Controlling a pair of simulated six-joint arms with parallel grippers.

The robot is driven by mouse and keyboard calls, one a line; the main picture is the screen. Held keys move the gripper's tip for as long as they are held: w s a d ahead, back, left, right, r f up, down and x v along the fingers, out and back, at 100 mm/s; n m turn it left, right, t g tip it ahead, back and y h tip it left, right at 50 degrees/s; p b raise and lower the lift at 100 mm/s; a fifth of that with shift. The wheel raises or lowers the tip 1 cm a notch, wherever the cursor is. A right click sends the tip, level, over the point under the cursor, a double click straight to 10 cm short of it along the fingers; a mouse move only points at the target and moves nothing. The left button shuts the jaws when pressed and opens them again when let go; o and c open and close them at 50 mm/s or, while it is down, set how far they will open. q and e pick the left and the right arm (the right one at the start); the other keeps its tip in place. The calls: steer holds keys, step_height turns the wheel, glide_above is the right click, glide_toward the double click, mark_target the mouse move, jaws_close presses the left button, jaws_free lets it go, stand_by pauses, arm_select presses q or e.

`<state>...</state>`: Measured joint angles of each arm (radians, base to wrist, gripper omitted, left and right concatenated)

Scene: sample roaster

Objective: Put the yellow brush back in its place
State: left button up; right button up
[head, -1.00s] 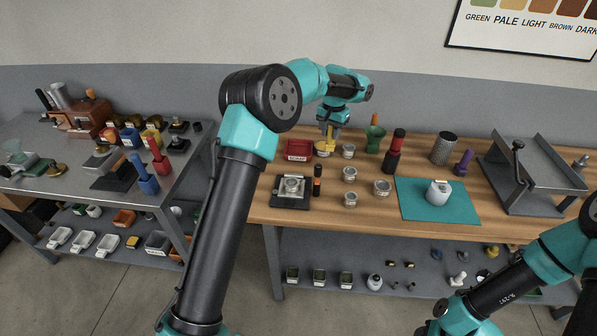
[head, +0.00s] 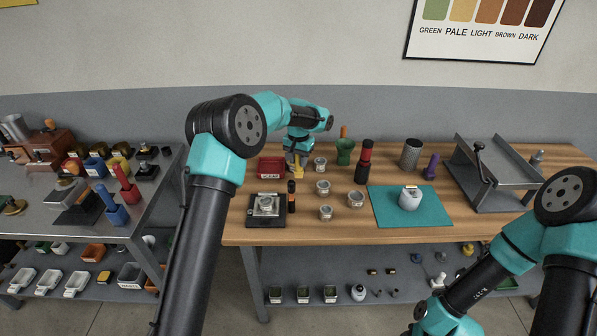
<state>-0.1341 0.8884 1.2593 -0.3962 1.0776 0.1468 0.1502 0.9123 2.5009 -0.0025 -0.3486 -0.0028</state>
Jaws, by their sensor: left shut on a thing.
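The yellow brush (head: 298,170) is at the back of the wooden bench, just right of a small red tray. My left gripper (head: 297,158) reaches down from above and is shut on it. The brush is small in the picture, and I cannot tell whether it touches the bench top. The gripper's fingers partly cover its upper part. My right arm is at the lower right, and its gripper is out of the picture.
The red tray (head: 271,167) is close left of the brush. Small tins (head: 323,187) and a green cup (head: 345,152) stand to the right. A black-based device (head: 266,206) is in front. A teal mat (head: 385,212) holds a white pot (head: 410,199).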

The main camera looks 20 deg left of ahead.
mark_target(298, 170)
arm_select(q)
steer(key=shift+f, duration=2.45)
steer(key=shift+f, duration=0.1)
steer(key=o, duration=0.9)
step_height(298, 170, up, 12)
steer(key=shift+r, duration=0.15)
